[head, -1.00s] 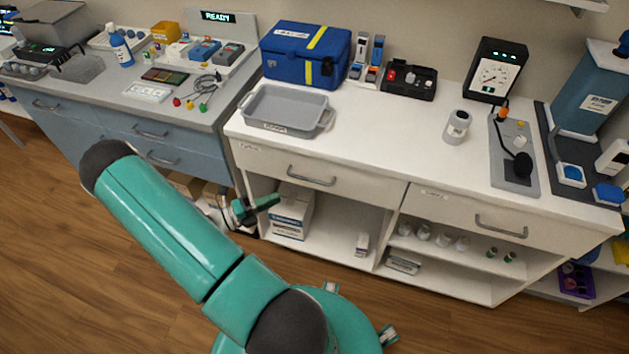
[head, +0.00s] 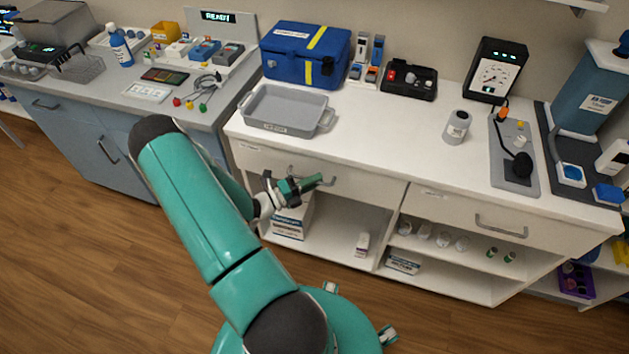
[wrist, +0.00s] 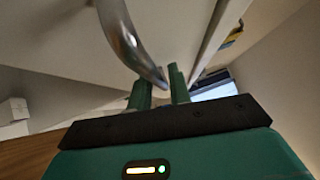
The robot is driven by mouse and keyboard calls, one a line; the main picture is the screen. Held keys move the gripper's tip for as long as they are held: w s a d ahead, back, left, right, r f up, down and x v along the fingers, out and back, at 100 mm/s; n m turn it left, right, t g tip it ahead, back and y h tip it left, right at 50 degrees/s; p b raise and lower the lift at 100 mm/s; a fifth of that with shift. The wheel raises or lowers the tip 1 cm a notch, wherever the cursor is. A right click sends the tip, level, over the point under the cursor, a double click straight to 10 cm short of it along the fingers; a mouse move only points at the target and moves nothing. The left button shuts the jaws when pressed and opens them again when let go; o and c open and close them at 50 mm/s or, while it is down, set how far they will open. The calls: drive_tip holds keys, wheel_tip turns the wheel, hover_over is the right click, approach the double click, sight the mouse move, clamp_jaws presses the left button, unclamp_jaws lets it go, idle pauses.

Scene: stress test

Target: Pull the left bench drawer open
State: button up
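The white bench's left drawer (head: 367,189) looks shut, its front flush with the bench. Its silver bar handle (head: 333,181) is partly covered by my gripper (head: 316,182) in the head view. In the wrist view the handle (wrist: 125,35) is a large curved bar coming down from the top, with one end close to the fingertips. My gripper (wrist: 160,82) shows two green fingers standing apart there, with a gap between them. I cannot tell whether the bar lies between the fingers or just in front of them.
A grey tray (head: 284,128) and a blue cooler box (head: 292,72) stand on the bench top above the drawer. The right drawer (head: 450,208) is shut. Below are open shelves with a white box (head: 290,229). Wooden floor (head: 100,270) is clear at the left front.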

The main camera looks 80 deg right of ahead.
drive_tip(key=shift+s+d, duration=0.1)
drive_tip(key=shift+s, duration=0.05)
clamp_jaws()
